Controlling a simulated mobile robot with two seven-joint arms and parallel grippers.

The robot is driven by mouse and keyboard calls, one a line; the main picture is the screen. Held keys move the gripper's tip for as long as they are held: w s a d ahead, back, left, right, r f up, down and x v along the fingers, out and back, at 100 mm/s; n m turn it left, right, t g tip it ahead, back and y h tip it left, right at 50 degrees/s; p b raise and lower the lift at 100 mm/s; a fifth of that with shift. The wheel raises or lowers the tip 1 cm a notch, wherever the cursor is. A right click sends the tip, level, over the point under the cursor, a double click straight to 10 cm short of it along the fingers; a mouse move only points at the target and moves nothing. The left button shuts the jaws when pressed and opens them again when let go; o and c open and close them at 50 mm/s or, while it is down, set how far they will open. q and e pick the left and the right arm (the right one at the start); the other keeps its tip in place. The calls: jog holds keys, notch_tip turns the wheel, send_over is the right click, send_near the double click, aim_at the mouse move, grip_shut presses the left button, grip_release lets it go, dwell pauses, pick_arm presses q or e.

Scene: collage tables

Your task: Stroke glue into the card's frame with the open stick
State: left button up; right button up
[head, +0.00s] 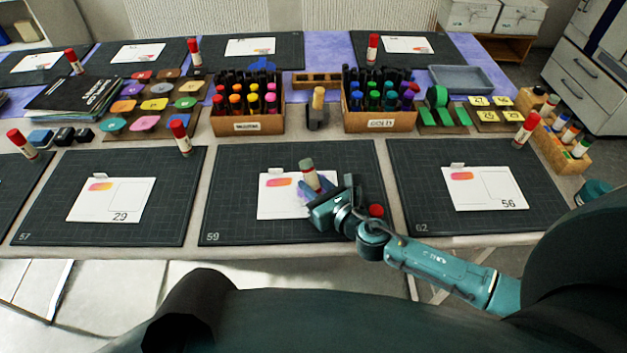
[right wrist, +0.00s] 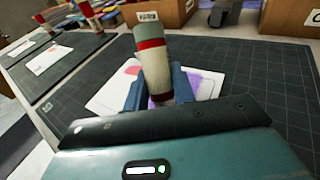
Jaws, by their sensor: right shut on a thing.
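My right gripper (head: 318,193) is shut on the glue stick (head: 309,174), over the middle mat (head: 235,165) marked 59. The stick is steeply tilted, with its grey-green end up and a red band below it; it also shows in the right wrist view (right wrist: 153,70). Its lower tip is hidden by the gripper. The white card (head: 272,205) lies on this mat under the gripper, with an orange-pink patch at its upper left. Purple (right wrist: 207,84) shows on the card around the fingers. A red cap (head: 376,210) stands on the mat right of the gripper. My left gripper is not in view.
Neighbouring mats hold cards marked 29 (head: 110,205) and 56 (head: 485,195). Two cardboard boxes of bottles (head: 248,124) (head: 380,121) stand behind the middle mat, with a wooden-topped tool (head: 318,105) between them. The mat's left part is clear.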

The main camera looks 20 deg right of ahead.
jog(key=shift+s+d, duration=0.15)
jog(key=shift+d, duration=1)
jog(key=shift+w+d, duration=0.25)
jog(key=shift+w, duration=0.9)
jog(key=shift+w+d, duration=0.25)
jog(key=shift+w, duration=0.9)
jog(key=shift+w+d+f+b, duration=0.1)
jog(key=shift+w+b, duration=0.2)
jog(key=shift+w, duration=0.45)
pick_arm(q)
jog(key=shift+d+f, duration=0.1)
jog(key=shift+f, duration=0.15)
